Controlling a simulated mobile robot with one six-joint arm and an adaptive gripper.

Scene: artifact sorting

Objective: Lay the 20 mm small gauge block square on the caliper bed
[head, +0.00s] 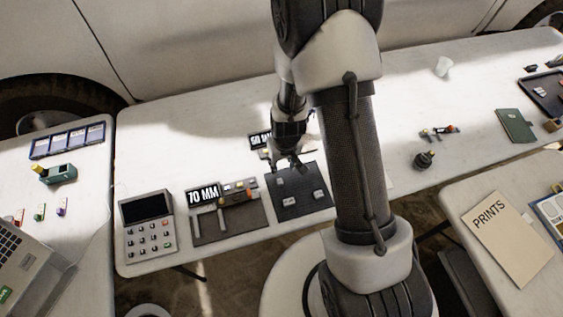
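A dark square tray (270,205) lies on the white table with several small grey blocks on it. One grey block (318,194) is at its right and another (289,203) near its front. Which block is the 20 mm one cannot be read. My gripper (287,165) points down over the tray's back left part. Its fingers are small and dark, so whether they are open or hold anything is unclear. Left of the tray, a brown board (250,223) carries a metal caliper-like tool (222,217), perhaps the caliper bed, behind which stands a "70 MM" display (203,195).
A calculator-like keypad (148,226) stands left of the brown board. A second display (260,140) is partly hidden behind my gripper. My arm covers the table right of the tray. A dark knobbed object (424,160) stands farther right. The back left tabletop is clear.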

